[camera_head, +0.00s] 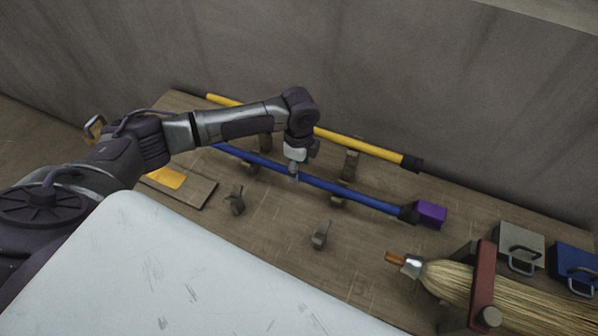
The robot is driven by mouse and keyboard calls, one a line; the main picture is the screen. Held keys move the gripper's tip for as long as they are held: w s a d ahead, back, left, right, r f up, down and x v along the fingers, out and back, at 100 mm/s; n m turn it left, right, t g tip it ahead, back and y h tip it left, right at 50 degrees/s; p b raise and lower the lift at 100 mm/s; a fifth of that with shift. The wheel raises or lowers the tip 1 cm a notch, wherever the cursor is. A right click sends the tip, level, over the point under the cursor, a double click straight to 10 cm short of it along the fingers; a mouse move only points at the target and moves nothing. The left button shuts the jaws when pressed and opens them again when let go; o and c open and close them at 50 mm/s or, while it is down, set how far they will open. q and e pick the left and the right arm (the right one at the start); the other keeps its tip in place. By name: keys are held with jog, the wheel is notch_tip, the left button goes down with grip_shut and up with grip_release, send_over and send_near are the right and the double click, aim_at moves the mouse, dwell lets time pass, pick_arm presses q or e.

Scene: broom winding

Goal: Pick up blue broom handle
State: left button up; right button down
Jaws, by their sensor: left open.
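The blue broom handle (352,194) lies slantwise over the wooden table, from the upper left to a black collar and purple block at its right end. It rests on small brown supports. My left gripper (294,176) points down at the middle of the blue handle, with its fingertips right at it. The gripper is open. The picture is too small to tell whether the fingers straddle or touch the handle. My right gripper is not in view.
A yellow handle (365,147) lies behind the blue one, partly under my arm. Empty brown supports (320,235) stand in front. A straw broom (450,281) sits in a red-topped clamp (485,285) at right, near grey (519,240) and blue (572,262) boxes. A wall rises behind.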

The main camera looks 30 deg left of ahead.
pick_arm(q)
jog(key=shift+f, duration=1.25)
grip_shut()
